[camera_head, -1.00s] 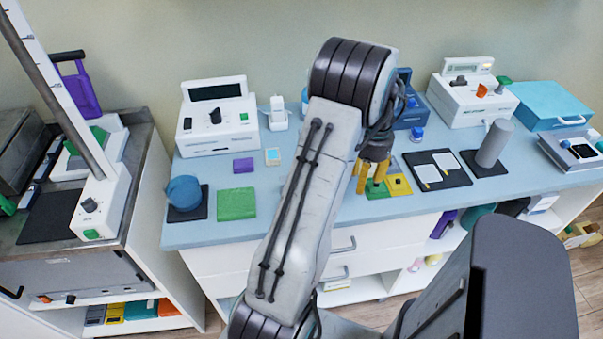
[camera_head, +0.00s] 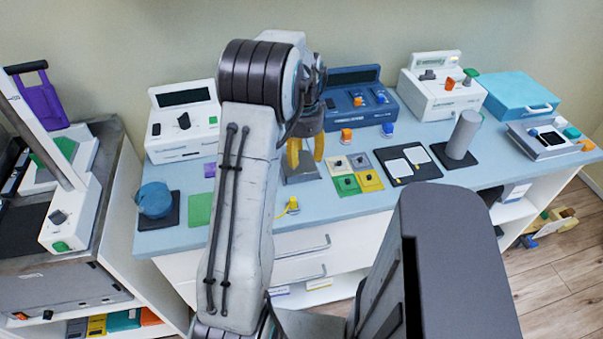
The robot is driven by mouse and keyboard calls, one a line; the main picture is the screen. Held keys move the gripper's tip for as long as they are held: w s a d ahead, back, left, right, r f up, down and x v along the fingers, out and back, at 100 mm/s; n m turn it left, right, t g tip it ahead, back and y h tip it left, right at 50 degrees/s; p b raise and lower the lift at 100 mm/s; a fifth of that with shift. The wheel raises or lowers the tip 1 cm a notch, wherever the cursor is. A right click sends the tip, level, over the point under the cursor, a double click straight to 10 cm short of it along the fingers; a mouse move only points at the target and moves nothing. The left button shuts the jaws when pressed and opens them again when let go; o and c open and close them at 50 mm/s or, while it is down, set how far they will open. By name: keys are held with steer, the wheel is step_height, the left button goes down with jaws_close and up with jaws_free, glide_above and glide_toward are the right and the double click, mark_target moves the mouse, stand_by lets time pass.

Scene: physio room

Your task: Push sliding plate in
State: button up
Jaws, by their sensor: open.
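My gripper (camera_head: 306,154) shows its yellow fingers apart and empty, above the middle of the blue table (camera_head: 410,202). A grey plate-like piece (camera_head: 301,172) lies just beneath it and is partly hidden by the fingers. A small yellow piece with a knob (camera_head: 291,207) sits by the table's front edge, beside my arm. Right of the gripper is a group of small square plates with knobs, among them a green one (camera_head: 345,185) and a yellow one (camera_head: 370,181). I cannot tell for certain which piece is the sliding plate.
A white device (camera_head: 183,122) and a dark blue device (camera_head: 353,108) stand at the back. A black tray with white cards (camera_head: 409,166) and a grey cylinder (camera_head: 464,134) are to the right. A blue round object (camera_head: 154,200) and green pad (camera_head: 199,209) are left.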

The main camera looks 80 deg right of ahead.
mark_target(303, 174)
steer(key=shift+m, duration=0.5)
steer(key=shift+f, duration=3.65)
jaws_close()
